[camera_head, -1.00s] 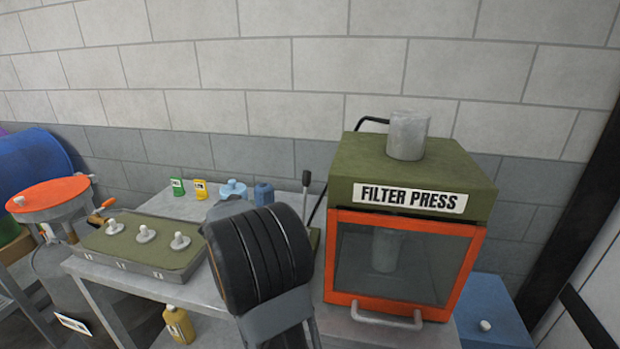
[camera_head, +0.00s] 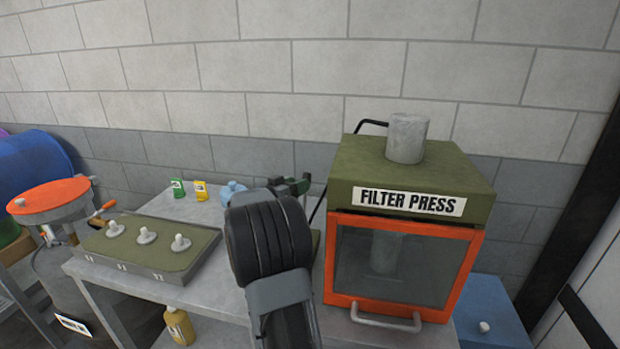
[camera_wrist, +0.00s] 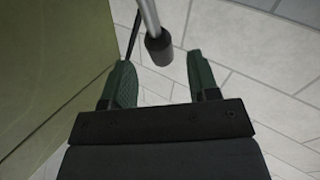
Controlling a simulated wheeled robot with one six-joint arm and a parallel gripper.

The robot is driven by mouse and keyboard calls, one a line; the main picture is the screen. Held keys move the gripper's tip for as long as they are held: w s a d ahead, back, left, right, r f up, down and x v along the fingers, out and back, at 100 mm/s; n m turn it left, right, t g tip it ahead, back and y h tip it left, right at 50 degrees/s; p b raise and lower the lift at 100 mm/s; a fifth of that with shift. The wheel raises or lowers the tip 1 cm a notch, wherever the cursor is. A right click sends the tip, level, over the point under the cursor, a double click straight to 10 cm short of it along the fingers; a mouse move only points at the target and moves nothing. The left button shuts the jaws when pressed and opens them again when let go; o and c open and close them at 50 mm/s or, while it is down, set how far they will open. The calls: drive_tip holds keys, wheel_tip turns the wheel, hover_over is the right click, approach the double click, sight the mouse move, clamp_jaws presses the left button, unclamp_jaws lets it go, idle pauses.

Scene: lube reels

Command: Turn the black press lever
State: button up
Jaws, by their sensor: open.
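The black press lever shows in the wrist view as a grey rod with a black knob (camera_wrist: 159,47) at its end. My gripper (camera_wrist: 158,62) is open, with one green finger on each side of the knob. The knob sits in the gap near the fingertips, with space visible on both sides. In the head view my gripper (camera_head: 291,186) is beside the upper left of the filter press (camera_head: 410,180), where it and my arm hide the lever.
A tray with several grey knobs (camera_head: 150,237) sits on the bench to the left. Green (camera_head: 178,188) and yellow (camera_head: 201,191) packets stand behind it. The press's orange-framed door (camera_head: 400,262) is shut. A blue box (camera_head: 494,308) is at the right.

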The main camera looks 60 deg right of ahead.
sight(310, 178)
drive_tip(key=shift+s+d+p, duration=0.15)
drive_tip(key=shift+s+d, duration=0.1)
drive_tip(key=shift+d, duration=1.3)
drive_tip(key=shift+s+d+p, duration=0.15)
drive_tip(key=shift+s+d, duration=0.05)
drive_tip(key=shift+d, duration=1.3)
clamp_jaws()
